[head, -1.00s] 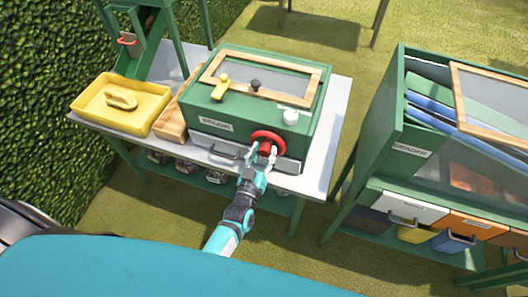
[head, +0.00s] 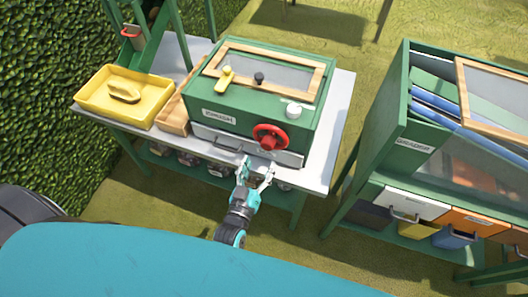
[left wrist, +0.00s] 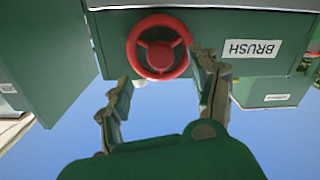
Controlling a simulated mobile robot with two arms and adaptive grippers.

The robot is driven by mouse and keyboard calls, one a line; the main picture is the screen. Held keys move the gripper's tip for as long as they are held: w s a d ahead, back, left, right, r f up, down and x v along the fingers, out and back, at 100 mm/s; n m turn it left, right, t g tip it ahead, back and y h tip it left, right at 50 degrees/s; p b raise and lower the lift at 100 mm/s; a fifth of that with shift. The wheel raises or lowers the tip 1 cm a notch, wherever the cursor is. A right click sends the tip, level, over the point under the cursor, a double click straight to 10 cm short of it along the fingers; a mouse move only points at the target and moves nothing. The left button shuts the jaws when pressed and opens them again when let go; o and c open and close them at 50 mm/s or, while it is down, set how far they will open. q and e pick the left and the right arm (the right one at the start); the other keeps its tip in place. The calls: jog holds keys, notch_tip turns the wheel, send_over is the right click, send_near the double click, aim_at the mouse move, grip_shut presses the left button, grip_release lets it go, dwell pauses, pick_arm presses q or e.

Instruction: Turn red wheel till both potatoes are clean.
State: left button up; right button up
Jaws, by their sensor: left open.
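The red wheel (head: 270,138) is on the front of a green box labelled BRUSH (head: 263,115), at its lower right. It also shows in the left wrist view (left wrist: 159,47), upper middle. My left gripper (head: 257,164) is open and empty, just in front of and below the wheel, apart from it in the head view. Its fingers show in the left wrist view (left wrist: 160,90) below the wheel. No potatoes can be made out; the box's framed lid window (head: 265,68) looks grey. My right gripper is not in view.
A drawer front (head: 222,140) is below the label. Another green cabinet (head: 395,125) with drawers stands to the right.

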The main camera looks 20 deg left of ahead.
pick_arm(q)
jog(key=shift+s, duration=2.2)
jog(key=s+f+m+g+h+b, duration=0.1)
jog(key=s+f+g, duration=0.25)
jog(key=f, duration=0.65)
jog(key=s+f+m+g+b, duration=0.15)
jog(key=s+f, duration=0.25)
jog(key=f, duration=0.5)
jog(key=s+f+m+g+h+b, duration=0.1)
jog(key=s+f+g, duration=0.3)
jog(key=f, duration=0.6)
jog(key=s+a+f+m+g+y+b, duration=0.1)
jog(key=s+a+f+g, duration=0.3)
jog(key=s+f, duration=0.3)
jog(key=s+a+f+m+g+y+b, duration=0.1)
jog(key=s+a+f+g, duration=0.2)
jog(key=s+f, duration=0.4)
jog(key=s+a, duration=0.1)
jog(key=s, duration=0.5)
jog(key=shift+s+a+g, duration=0.2)
jog(key=shift+a+g, duration=0.2)
jog(key=shift+f, duration=0.1)
jog(key=shift+c, duration=0.5)
